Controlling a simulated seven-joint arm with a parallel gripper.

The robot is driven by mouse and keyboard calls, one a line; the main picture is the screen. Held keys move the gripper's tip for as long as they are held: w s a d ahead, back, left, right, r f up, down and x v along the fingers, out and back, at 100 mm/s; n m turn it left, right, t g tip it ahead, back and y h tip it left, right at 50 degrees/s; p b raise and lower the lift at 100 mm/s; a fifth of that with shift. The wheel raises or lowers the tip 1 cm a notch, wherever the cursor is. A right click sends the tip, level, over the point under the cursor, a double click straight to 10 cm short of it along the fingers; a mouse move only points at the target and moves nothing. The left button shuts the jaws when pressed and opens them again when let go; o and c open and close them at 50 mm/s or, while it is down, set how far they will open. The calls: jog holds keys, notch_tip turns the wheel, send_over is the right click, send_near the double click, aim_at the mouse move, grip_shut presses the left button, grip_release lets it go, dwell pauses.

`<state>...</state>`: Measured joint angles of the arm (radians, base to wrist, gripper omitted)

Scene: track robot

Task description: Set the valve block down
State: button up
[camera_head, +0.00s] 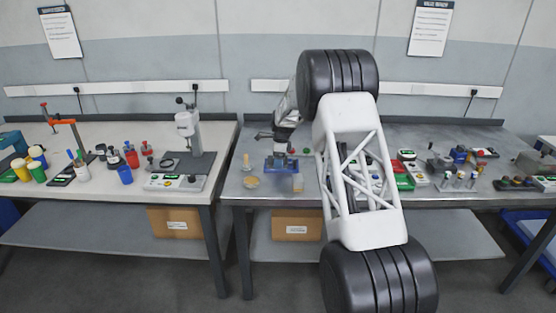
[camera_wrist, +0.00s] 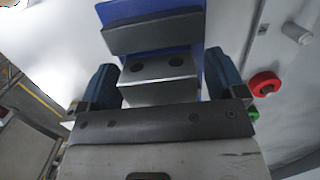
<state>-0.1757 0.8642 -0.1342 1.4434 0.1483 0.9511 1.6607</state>
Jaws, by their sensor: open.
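A grey metal block with two dark round holes, which looks like the valve block (camera_wrist: 160,82), sits between the fingers of my gripper (camera_wrist: 163,82) in the wrist view. The blue-tipped fingers stand on either side of it and are open; I cannot tell whether either one touches it. Just beyond the block is a blue fixture (camera_wrist: 187,22) with a dark grey bar across it. In the head view my gripper (camera_head: 279,138) is low over the right-hand bench, at a blue fixture (camera_head: 282,163). The block cannot be made out there, and what it rests on is hidden.
The grey bench (camera_head: 240,205) has a small tan disc (camera_head: 251,182) and a tan peg (camera_head: 246,161) left of the fixture. My white arm link covers the middle. Several small devices and parts crowd the right side. A red knob (camera_wrist: 264,83) is close right of my fingers.

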notch_tip(320, 180, up, 12)
jog(key=d, duration=0.1)
jog(key=shift+d, duration=0.25)
dwell(0.4)
dwell(0.6)
jog(key=s+d+r+n, duration=0.35)
jog(key=s+r, duration=0.35)
jog(key=s, duration=0.5)
jog(key=s+d+r+n+t, duration=0.1)
jog(key=s+d+r+n, duration=0.35)
jog(key=s, duration=0.75)
jog(key=s+d+r+n, duration=0.1)
jog(key=s+d+r, duration=0.4)
jog(key=s+r, duration=0.6)
jog(key=s+d+f+n, duration=0.2)
jog(key=s+n, duration=0.1)
jog(key=s, duration=1)
jog(key=s+d+f+n+t+h, duration=0.1)
jog(key=s+d+f+n, duration=0.1)
jog(key=s, duration=1.1)
jog(key=s+d+f+n, duration=0.2)
jog(key=s+f+n, duration=0.1)
jog(key=s, duration=1.1)
jog(key=shift+d+f+n+t+h, duration=0.3)
jog(key=shift+f+n, duration=0.1)
jog(key=shift+f, duration=0.05)
